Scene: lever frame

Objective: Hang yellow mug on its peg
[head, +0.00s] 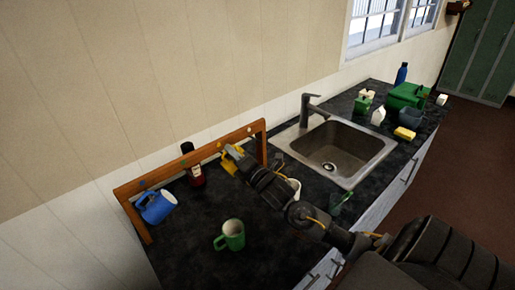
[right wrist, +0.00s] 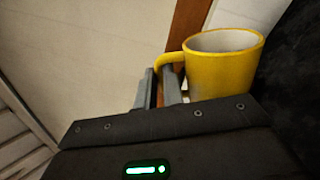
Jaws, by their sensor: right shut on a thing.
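The yellow mug (head: 231,160) is up at the wooden peg frame (head: 190,165), near its right part, partly hidden by my right gripper (head: 236,153). In the right wrist view my right gripper (right wrist: 163,85) is shut on the handle of the yellow mug (right wrist: 224,65), whose opening faces up in that picture. Pegs show along the frame's top bar; I cannot tell whether the mug touches one. A blue mug (head: 157,207) hangs tilted at the frame's left end. A green mug (head: 232,235) stands on the dark counter. My left gripper is not in view.
A dark bottle with a red label (head: 194,168) stands by the frame. The sink (head: 335,150) lies right of the frame. Green, blue and white items, including a green box (head: 408,95), crowd the counter's far end.

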